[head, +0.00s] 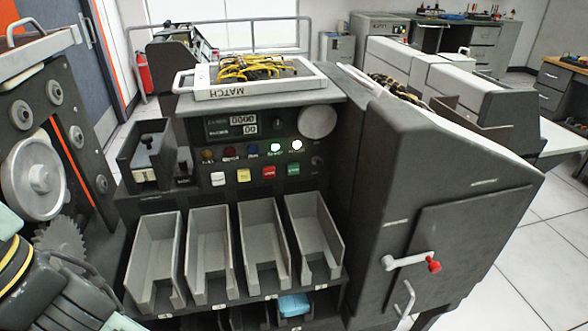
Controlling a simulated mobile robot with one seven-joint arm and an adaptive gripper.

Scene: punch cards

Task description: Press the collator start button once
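The collator (345,125) is a dark grey machine in the middle of the head view. Its front panel has a lower row of square buttons: a white button (218,179), a yellow button (244,175), a red button (269,172) and a green button (293,168). Their captions are too small to read, so I cannot confirm which is start. Above them is a row of round lamps; the green lamp (275,147) and the white lamp (297,145) look lit. The counters (242,125) show zeros. I cannot make out my gripper in this view; nothing covers the buttons.
Several grey card bins (155,260) project below the panel. A blue stack (293,305) lies below them. A white framed board (258,90) with yellow wires lies on top. A red-knobbed crank (410,262) sticks out at right. A machine with wheels (35,190) stands close at left.

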